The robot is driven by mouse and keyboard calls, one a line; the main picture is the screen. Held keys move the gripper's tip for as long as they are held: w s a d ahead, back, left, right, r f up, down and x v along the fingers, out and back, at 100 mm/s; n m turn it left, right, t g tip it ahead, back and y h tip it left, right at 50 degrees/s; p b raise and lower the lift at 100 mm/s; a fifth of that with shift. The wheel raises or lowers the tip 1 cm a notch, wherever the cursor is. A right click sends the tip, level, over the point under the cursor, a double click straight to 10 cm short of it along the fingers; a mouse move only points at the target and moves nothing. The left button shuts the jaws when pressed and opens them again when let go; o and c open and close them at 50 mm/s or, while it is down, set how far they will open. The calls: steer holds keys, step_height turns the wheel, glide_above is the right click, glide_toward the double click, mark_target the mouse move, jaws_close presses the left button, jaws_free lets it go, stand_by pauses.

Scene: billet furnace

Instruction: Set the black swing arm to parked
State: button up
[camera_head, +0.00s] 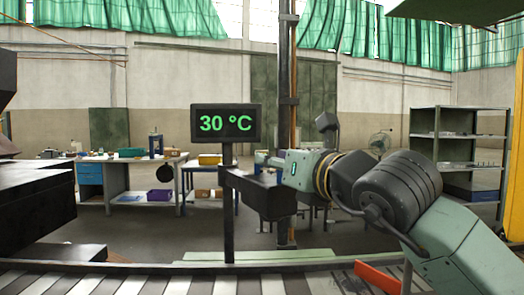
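A dark, blocky arm (262,195), which seems to be the black swing arm, shows in the middle of the head view, just right of a thin black post. It reaches from the post's side toward a tall vertical column behind it. My own arm comes in from the lower right, and my gripper (268,160) is at its far end, just above the dark arm in the picture. I cannot tell whether they touch. The fingers are small and seen from behind and the side, so their opening is unclear.
A display (226,124) reading 30 °C stands on the black post. A slatted roller bed (150,284) runs along the front, with an orange-red bar (377,277) at right. Dark machinery (35,210) fills the left. Workbenches (125,159) and a shelf rack (458,135) stand behind.

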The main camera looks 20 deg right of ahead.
mark_target(252, 177)
steer(key=shift+w+a+p, duration=0.2)
steer(key=shift+w+p, duration=0.15)
steer(key=shift+w, duration=0.8)
steer(key=shift+w+a+p, duration=0.2)
steer(key=shift+w+p, duration=0.1)
steer(key=shift+w, duration=0.85)
jaws_close()
